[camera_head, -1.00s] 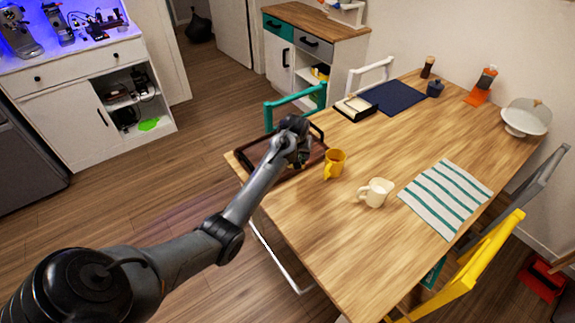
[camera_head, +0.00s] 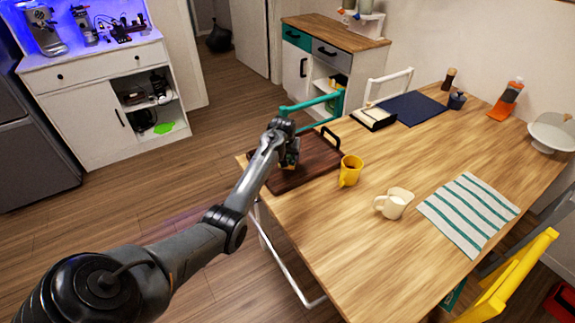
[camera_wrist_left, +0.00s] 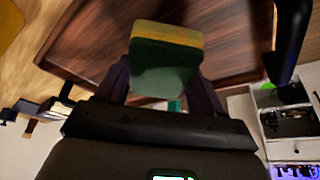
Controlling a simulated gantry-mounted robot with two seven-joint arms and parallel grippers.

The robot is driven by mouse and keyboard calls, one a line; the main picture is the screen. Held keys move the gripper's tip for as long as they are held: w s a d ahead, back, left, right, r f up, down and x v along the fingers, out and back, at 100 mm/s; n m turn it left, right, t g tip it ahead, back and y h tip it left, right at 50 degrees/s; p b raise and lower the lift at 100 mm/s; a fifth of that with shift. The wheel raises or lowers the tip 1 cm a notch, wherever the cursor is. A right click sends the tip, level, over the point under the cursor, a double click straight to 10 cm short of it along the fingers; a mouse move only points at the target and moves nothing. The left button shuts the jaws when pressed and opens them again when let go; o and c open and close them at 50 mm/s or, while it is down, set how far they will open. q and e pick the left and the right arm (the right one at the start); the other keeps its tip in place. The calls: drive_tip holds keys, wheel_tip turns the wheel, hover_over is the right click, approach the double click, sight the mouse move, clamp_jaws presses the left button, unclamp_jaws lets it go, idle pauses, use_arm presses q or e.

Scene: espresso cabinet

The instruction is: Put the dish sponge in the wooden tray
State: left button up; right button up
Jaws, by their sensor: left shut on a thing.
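The dish sponge (camera_wrist_left: 165,62), green with a yellow layer, is held between the fingers of my left gripper (camera_wrist_left: 163,85) in the left wrist view. In the head view my left gripper (camera_head: 287,160) is over the wooden tray (camera_head: 313,167), and a small yellow part of the sponge (camera_head: 291,158) shows at its tip. The dark brown tray lies at the table's left corner and also fills the background of the left wrist view (camera_wrist_left: 225,40). I cannot tell whether the sponge touches the tray floor. My right gripper is not in view.
A yellow mug (camera_head: 350,172) stands just right of the tray, with a cream mug (camera_head: 393,204) further right. A striped cloth (camera_head: 468,212) lies beyond it. The table's front middle (camera_head: 350,260) is clear.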

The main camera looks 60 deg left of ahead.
use_arm(q)
drive_tip(key=shift+a+f, duration=0.15)
drive_tip(key=shift+f, duration=0.15)
wheel_tip(320, 180, down, 3)
drive_tip(key=shift+b, duration=0.6)
drive_tip(key=shift+s+f, duration=0.1)
drive_tip(key=shift+f, duration=0.25)
drive_tip(key=shift+f, duration=0.1)
drive_tip(key=o, duration=1)
